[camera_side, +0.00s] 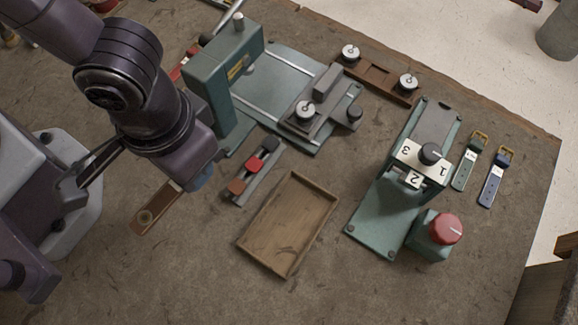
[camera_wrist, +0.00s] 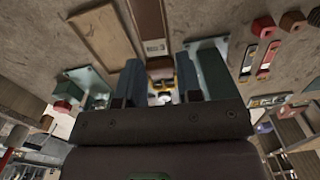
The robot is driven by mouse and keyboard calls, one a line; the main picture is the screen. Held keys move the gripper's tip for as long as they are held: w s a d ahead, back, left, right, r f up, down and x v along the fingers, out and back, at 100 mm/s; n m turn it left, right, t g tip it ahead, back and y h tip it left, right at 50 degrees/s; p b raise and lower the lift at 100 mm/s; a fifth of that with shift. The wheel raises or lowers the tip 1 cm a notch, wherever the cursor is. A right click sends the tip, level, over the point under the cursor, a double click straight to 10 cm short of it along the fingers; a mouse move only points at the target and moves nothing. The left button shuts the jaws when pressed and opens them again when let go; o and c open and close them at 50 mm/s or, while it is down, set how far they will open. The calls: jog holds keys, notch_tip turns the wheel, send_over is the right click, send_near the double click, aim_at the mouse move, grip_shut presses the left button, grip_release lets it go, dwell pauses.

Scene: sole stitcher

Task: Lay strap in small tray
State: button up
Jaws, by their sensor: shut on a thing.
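A brown strap (camera_wrist: 148,22) with a pale label runs out from between the fingers of my gripper (camera_wrist: 161,84) in the wrist view. A yellowish buckle shows close to the jaws. In the side view my gripper (camera_side: 203,178) is at the left, mostly hidden by my wrist, and a length of the brown strap (camera_side: 160,203) shows below it. My gripper is shut on this strap. The small wooden tray (camera_side: 325,195) lies to the right of my gripper, apart from it, and looks empty. The tray also shows at the upper left of the wrist view (camera_wrist: 105,36).
A narrow holder with coloured blocks (camera_side: 256,170) stands between my gripper and the tray. A green machine (camera_side: 222,90) stands behind. A numbered press (camera_side: 420,165) and a red-knobbed box (camera_side: 433,237) stand right of the tray. Green (camera_side: 467,168) and blue (camera_side: 491,184) straps lie far right.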

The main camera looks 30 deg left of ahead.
jog(key=shift+s+a+f+n, duration=0.15)
jog(key=shift+a+f+n, duration=0.05)
jog(key=shift+f+n, duration=0.1)
jog(key=w+d+f, duration=0.4)
jog(key=w+d, duration=0.1)
jog(key=d, duration=0.3)
send_over(301, 206)
jog(key=f, duration=0.5)
jog(key=shift+s+a+f, duration=0.1)
jog(key=shift+s+a, duration=0.1)
jog(key=shift+a, duration=0.05)
jog(key=shift+w+d+f, duration=0.1)
jog(key=shift+d+f, duration=0.05)
jog(key=shift+f, duration=0.8)
jog(key=shift+w+d+f, duration=0.1)
jog(key=shift+f, duration=0.8)
jog(key=shift+f, duration=0.1)
jog(key=o, duration=1)
notch_tip(301, 206, up, 12)
jog(key=shift+s+r, duration=0.1)
